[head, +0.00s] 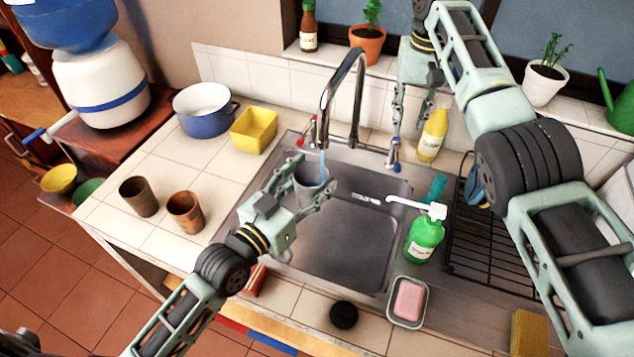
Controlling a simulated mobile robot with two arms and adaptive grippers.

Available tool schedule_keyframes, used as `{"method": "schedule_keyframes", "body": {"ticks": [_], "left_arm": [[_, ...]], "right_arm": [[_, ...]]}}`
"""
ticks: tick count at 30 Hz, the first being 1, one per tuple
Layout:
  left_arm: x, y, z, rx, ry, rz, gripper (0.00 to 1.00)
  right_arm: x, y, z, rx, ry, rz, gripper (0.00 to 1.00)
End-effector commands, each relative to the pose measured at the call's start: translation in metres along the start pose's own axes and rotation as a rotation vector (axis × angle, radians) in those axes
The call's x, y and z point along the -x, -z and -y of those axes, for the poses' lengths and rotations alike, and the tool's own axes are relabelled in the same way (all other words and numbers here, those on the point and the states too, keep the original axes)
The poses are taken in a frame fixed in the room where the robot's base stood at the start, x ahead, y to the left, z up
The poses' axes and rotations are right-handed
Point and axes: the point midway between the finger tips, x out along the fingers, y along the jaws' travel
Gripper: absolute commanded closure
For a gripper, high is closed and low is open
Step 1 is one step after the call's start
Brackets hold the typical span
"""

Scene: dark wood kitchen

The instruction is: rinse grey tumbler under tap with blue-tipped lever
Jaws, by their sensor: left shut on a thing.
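The grey tumbler (311,184) is upright over the sink basin, under the spout of the tall chrome tap (345,95). My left gripper (307,182) is shut on it, its fingers on either side. A thin bluish stream of water (322,163) runs from the spout into the tumbler's mouth. The blue-tipped lever (395,150) is at the right of the tap's base. My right gripper (411,118) is above it, pointing down, its fingers apart with nothing between them. Whether a fingertip touches the lever I cannot tell.
A red-tipped lever (302,138) is left of the tap. A yellow bottle (433,133) is behind my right gripper. Two brown tumblers (139,197) stand on the left counter.

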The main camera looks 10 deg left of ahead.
Motion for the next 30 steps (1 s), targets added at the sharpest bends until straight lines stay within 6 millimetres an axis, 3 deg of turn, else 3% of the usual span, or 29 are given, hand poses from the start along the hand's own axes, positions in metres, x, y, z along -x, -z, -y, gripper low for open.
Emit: {"method": "schedule_keyframes", "body": {"ticks": [11,20,30], "left_arm": [[0.0,0.001,0.0,0.0,0.0,-0.002,0.74],[0.0,0.001,0.0,0.0,0.0,-0.002,0.74],[0.0,0.001,0.0,0.0,0.0,-0.002,0.74]], "right_arm": [[-0.004,0.001,-0.001,0.004,0.022,-0.006,0.99],[-0.03,0.007,-0.011,0.054,0.245,-0.11,1.0],[-0.038,-0.006,-0.06,0.089,0.443,-0.326,1.0]]}}
